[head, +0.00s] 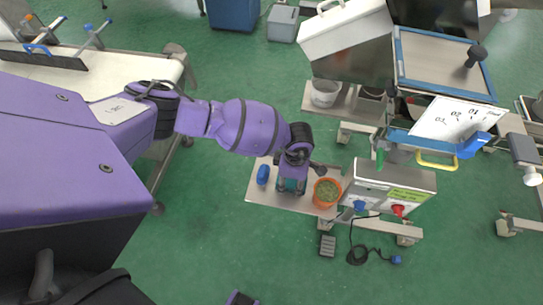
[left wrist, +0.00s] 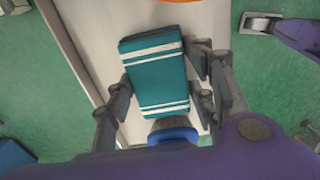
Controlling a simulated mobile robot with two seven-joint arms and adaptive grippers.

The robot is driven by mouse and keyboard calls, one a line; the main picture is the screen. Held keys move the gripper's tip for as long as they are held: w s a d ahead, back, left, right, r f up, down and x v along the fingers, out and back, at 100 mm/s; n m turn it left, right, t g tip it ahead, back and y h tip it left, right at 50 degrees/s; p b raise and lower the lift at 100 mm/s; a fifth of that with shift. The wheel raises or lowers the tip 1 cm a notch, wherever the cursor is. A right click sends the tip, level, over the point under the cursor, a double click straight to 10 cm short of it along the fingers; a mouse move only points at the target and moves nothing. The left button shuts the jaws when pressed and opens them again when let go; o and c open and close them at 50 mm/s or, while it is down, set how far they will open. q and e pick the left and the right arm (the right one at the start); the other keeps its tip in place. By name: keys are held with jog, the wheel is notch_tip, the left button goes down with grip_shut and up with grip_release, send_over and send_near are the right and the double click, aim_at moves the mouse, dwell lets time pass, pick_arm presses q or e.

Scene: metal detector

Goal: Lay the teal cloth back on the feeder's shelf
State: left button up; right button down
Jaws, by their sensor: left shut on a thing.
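The teal cloth (left wrist: 157,75) is a folded block with white stripes. In the left wrist view it lies between the fingers of my left gripper (left wrist: 160,95), which is shut on it. In the head view my left gripper (head: 291,185) points down over the low pale shelf (head: 262,199), and only a bit of teal shows beneath it. The shelf also shows around the cloth in the left wrist view (left wrist: 88,30). I cannot tell whether the cloth touches the shelf. My right gripper is not in view.
An orange bucket (head: 326,192) with green contents stands on the shelf right of my gripper. A small blue object (head: 263,175) stands at its left. The grey control box (head: 388,187) rises close on the right. A foot pedal (head: 327,245) and cable lie on the green floor.

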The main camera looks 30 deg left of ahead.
pick_arm(q)
jog(key=o, duration=1)
jog(key=shift+w, duration=0.15)
jog(key=shift+r, duration=0.1)
